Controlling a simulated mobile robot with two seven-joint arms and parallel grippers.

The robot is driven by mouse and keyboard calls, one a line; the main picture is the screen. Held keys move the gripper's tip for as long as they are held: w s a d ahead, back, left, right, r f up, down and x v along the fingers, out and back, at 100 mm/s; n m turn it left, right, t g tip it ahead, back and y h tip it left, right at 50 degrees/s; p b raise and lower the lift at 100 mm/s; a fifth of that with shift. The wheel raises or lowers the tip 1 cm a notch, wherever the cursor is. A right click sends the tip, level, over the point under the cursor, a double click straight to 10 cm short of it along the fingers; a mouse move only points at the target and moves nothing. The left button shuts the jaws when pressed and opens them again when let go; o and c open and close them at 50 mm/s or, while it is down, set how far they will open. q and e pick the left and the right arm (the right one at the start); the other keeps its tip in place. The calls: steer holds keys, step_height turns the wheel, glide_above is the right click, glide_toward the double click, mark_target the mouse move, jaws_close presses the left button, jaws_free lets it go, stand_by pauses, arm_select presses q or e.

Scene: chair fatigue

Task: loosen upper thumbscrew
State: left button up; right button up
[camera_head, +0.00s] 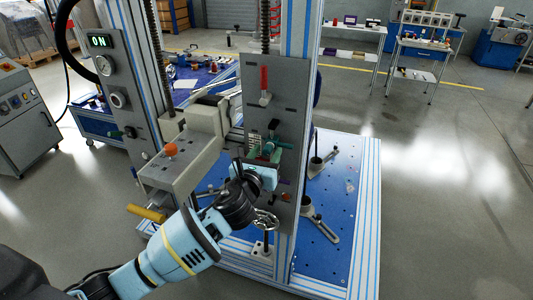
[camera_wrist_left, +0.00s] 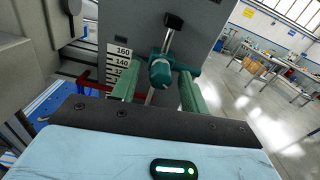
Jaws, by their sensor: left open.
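A teal thumbscrew (camera_wrist_left: 160,70) sits on the grey plate (camera_wrist_left: 192,28) in the left wrist view, above a metal rod and just right of the number scale (camera_wrist_left: 119,60). In the head view the thumbscrew (camera_head: 269,149) shows small on the upright plate (camera_head: 285,90). My left gripper (camera_head: 266,163) is at the plate, just below and in front of the thumbscrew. In the left wrist view its two green fingers (camera_wrist_left: 158,86) are apart, one on each side of the thumbscrew. I cannot tell whether either finger touches it. My right gripper is not in view.
A red lever (camera_head: 264,82) stands higher on the plate. A grey block with an orange knob (camera_head: 171,149) juts out left of my gripper. The blue base (camera_head: 335,215) carries metal fittings. Open floor lies to the right.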

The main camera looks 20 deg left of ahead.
arm_select(q)
steer(key=shift+w, duration=0.1)
steer(key=shift+c, duration=0.5)
jaws_close()
